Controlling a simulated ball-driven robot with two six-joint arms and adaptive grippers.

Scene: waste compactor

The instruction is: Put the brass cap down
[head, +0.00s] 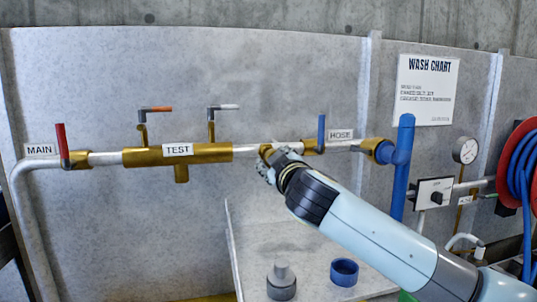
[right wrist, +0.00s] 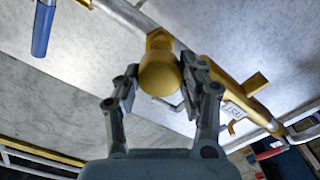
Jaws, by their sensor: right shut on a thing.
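The brass cap (right wrist: 158,76) is round and smooth and sits between the fingers of my right gripper (right wrist: 160,82) in the right wrist view. My right gripper is shut on it. A brass hexagonal part (right wrist: 158,40) shows just beyond the cap; I cannot tell whether the two touch. In the head view my right gripper (head: 267,165) is at the pipe, between the TEST section and the HOSE valve, and mostly hides the cap. My left gripper is not in view.
A pale bench (head: 305,249) stands below my right arm, with a grey stepped cylinder (head: 281,284) and a blue ring-like cup (head: 344,272) on it. The brass TEST pipe (head: 215,152) and the blue-handled HOSE valve (head: 321,132) flank the gripper. A blue upright pipe (head: 402,170) stands to the right.

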